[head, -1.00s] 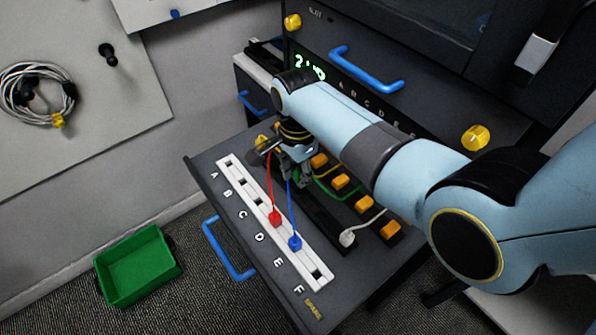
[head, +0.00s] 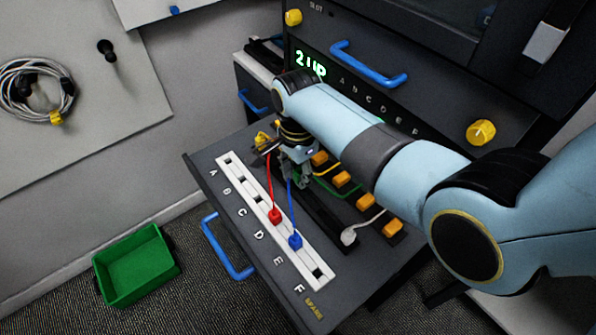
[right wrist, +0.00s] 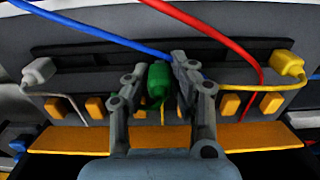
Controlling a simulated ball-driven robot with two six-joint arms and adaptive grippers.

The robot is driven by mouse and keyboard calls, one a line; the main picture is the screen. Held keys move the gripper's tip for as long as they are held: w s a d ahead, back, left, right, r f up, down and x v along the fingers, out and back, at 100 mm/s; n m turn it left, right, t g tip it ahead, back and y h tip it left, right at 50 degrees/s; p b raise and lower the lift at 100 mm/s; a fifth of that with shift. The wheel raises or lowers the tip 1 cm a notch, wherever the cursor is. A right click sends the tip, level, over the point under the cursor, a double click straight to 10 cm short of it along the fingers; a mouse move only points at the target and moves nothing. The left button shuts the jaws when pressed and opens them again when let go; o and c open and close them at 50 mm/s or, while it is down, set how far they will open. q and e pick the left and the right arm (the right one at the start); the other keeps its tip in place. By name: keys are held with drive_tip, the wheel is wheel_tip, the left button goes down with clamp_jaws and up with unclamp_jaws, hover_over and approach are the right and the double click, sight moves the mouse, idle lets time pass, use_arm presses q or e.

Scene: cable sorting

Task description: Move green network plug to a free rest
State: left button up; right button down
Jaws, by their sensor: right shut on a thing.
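The green network plug (right wrist: 157,82) is between the fingers of my right gripper (right wrist: 160,70) in the right wrist view, over the middle of the dark rest rail (right wrist: 85,56). Whether it touches the rail is unclear. In the head view my right gripper (head: 296,174) is shut, low over the rail (head: 325,222), and mostly hides the plug. A white plug (right wrist: 39,71) and a yellow plug (right wrist: 287,64) sit at opposite ends of the rail. The white plug (head: 348,237) also shows in the head view. My left gripper is out of view.
A white socket strip (head: 250,190) holds a red plug (head: 275,216) and a blue plug (head: 295,241); their cables rise near my right gripper. Several orange blocks (head: 366,201) line the rail's far side. A green bin (head: 137,264) stands on the floor.

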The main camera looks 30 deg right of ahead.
drive_tip(key=shift+p, duration=0.55)
idle(1.2)
drive_tip(key=shift+f+b, duration=0.65)
drive_tip(key=shift+f, duration=0.8)
idle(1.6)
drive_tip(key=c, duration=0.6)
unclamp_jaws()
drive_tip(key=shift+o, duration=0.2)
drive_tip(key=shift+r, duration=0.15)
wheel_tip(320, 180, up, 5)
drive_tip(key=p, duration=0.5)
drive_tip(key=shift+f, duration=0.2)
drive_tip(key=shift+r+p, duration=0.45)
drive_tip(key=shift+r, duration=0.6)
